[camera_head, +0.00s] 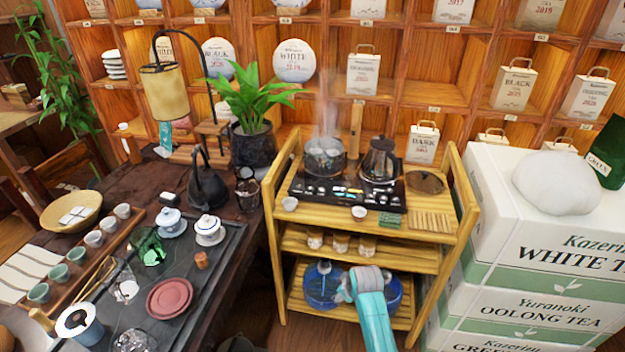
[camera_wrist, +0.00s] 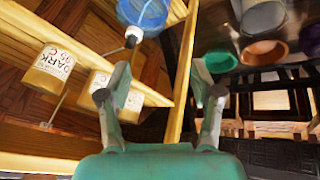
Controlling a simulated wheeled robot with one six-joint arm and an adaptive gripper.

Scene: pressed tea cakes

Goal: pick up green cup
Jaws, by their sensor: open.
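Several green cups stand in a row on a wooden tray (camera_head: 62,308) at the left of the table in the head view. The nearest is a green cup (camera_head: 39,293), followed by a green cup (camera_head: 59,273) and another green cup (camera_head: 77,255). My gripper shows in the wrist view (camera_wrist: 160,88), its two grey fingers spread with nothing between them. My teal arm reaches up in front of the rack, well right of the cups; the fingers are not clear there. A rounded green thing (camera_wrist: 222,62) lies beyond the right finger; I cannot tell what it is.
A wooden rack (camera_head: 282,262) holds a stove, kettles and blue water jugs (camera_head: 322,284). A black tea tray (camera_head: 205,290) holds lidded white cups, a red dish (camera_head: 170,298) and glassware. White tea boxes (camera_head: 545,260) are stacked at right. Labelled packages (camera_wrist: 55,62) show in the wrist view.

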